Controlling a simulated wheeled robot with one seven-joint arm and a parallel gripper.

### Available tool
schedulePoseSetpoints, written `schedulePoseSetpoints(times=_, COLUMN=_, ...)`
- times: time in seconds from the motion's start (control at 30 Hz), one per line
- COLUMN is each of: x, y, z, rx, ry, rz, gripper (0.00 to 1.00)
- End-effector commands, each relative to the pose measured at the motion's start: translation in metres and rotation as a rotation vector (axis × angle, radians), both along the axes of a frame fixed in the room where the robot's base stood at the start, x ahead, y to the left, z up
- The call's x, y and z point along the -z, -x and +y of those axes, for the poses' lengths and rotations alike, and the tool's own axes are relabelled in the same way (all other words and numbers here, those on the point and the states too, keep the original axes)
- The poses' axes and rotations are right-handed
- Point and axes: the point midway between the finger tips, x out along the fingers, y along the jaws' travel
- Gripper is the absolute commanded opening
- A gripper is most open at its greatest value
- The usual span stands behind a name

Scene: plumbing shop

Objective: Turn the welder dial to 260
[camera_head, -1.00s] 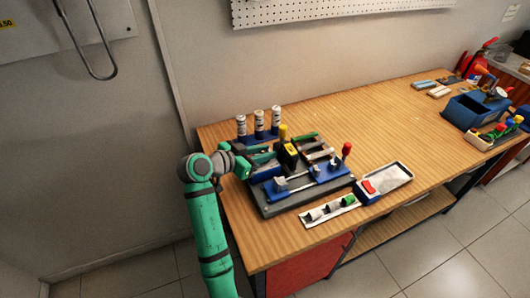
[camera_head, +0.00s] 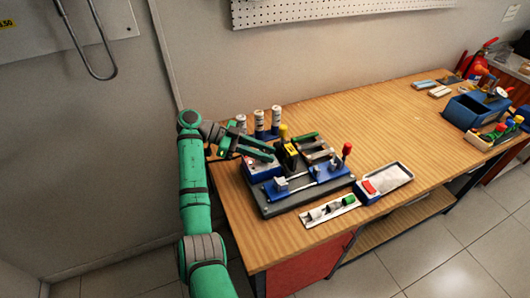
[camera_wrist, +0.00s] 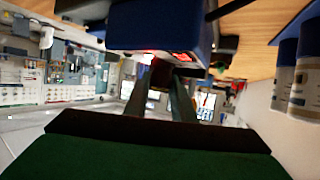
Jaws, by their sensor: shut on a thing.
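The welder is a small blue box (camera_head: 262,171) at the left end of the dark grey base plate in the head view. In the wrist view the welder (camera_wrist: 158,24) fills the top middle, with a lit red display (camera_wrist: 178,56) on its face. My gripper (camera_wrist: 164,82) is shut on a small dark brown part below that face, which appears to be the dial. The fingers hide much of it, and I cannot read a number. In the head view my gripper (camera_head: 268,155) reaches over the welder from the left.
White cans (camera_head: 259,120) stand behind the welder. A yellow-topped black tool (camera_head: 290,153) and a blue clamp fixture (camera_head: 320,180) are close on its right. A grey tray (camera_head: 398,172) lies farther right. The table's middle (camera_head: 385,120) is clear.

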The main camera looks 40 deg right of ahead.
Motion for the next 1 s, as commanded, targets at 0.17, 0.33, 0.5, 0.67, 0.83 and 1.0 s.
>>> schedulePoseSetpoints(times=0.17, x=0.0008, y=0.0, z=-0.0001, rx=0.057, ry=-0.004, rz=0.0, gripper=0.01)
schedulePoseSetpoints(times=0.33, x=0.0014, y=0.0005, z=-0.0002, rx=0.083, ry=-0.004, rz=0.001, gripper=0.01)
schedulePoseSetpoints(times=0.5, x=0.0015, y=0.0005, z=-0.0003, rx=0.09, ry=-0.002, rz=0.001, gripper=0.01)
schedulePoseSetpoints(times=0.67, x=0.0016, y=0.0006, z=-0.0005, rx=0.089, ry=-0.004, rz=0.001, gripper=0.01)
schedulePoseSetpoints(times=0.83, x=0.0017, y=0.0007, z=-0.0007, rx=0.089, ry=-0.004, rz=0.001, gripper=0.4)
schedulePoseSetpoints(times=1.0, x=0.0012, y=0.0005, z=-0.0005, rx=0.089, ry=-0.002, rz=0.001, gripper=0.42)
